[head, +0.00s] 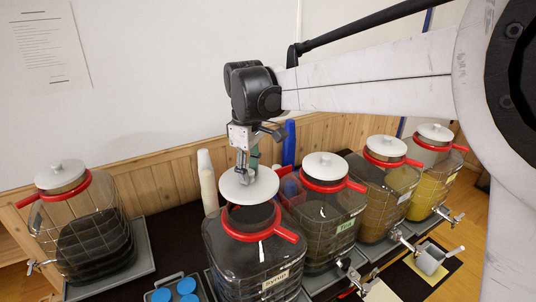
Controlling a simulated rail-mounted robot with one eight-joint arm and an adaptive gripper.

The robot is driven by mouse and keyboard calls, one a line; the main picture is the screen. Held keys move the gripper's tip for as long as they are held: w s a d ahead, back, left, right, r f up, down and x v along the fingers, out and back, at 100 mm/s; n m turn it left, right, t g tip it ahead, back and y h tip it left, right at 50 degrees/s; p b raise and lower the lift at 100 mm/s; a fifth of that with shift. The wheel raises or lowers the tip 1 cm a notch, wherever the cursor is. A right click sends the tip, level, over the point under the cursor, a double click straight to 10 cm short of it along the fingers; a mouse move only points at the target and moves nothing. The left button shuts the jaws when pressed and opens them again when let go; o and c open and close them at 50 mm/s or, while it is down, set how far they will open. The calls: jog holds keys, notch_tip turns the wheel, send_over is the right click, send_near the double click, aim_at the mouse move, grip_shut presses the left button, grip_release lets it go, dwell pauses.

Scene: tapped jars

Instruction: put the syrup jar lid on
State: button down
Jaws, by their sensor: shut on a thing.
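The syrup jar (252,265) is a clear, squarish jar with dark contents, a red collar with a handle (287,234) and a "Syrup" label, standing at the front middle. A round white lid (232,190) is held above its dark, open mouth (249,217). The lid appears set slightly back from the mouth's middle; I cannot tell the exact gap. My gripper (246,177) points down and is shut on the lid near its middle. The fingers hide the lid's knob.
Lidded jars stand at left (90,235) and close by on the right (325,220), with two more lidded jars (380,195) (433,175) beyond. White cups (207,185) and a blue upright object (289,145) stand behind. Blue round pieces (187,285) lie in front.

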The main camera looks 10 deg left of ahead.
dwell(0.3)
jog(key=shift+f+b, duration=2.35)
jog(key=shift+f, duration=0.7)
jog(key=shift+f+b, duration=0.65)
jog(key=shift+f, duration=0.35)
jog(key=c, duration=1.3)
grip_release()
jog(key=shift+c, duration=0.2)
jog(key=shift+r, duration=0.1)
notch_tip(320, 180, up, 12)
jog(key=shift+d, duration=0.1)
